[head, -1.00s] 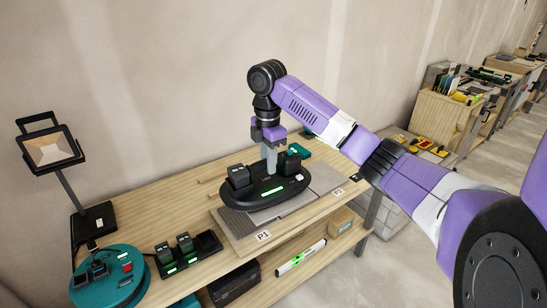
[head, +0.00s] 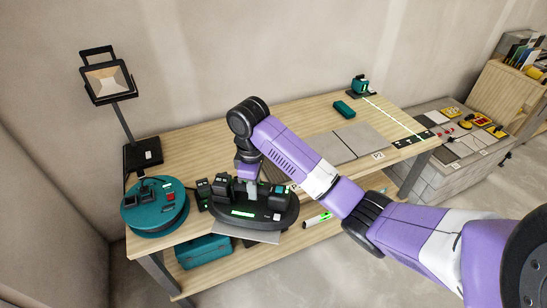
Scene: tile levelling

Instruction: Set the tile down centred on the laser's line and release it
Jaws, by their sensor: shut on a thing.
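My gripper (head: 251,184) is shut on the upright grey handle of a black oval suction lifter (head: 232,210). The lifter carries dark battery-like blocks and a lit green display. A thin grey tile (head: 262,237) shows under the lifter's front edge; most of it is hidden. Lifter and tile are over the left front of the bench, overlapping its front edge in the picture. The teal laser (head: 358,85) stands at the bench's far right. Its bright green line (head: 395,116) runs towards the front right, well away from the tile.
Grey tiles (head: 350,143) lie mid-bench by the P2 label (head: 378,155). A teal block (head: 344,108) lies left of the green line. A round teal device (head: 155,208), a black charger and a lamp (head: 108,80) crowd the left end. Another low surface (head: 455,140) stands right.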

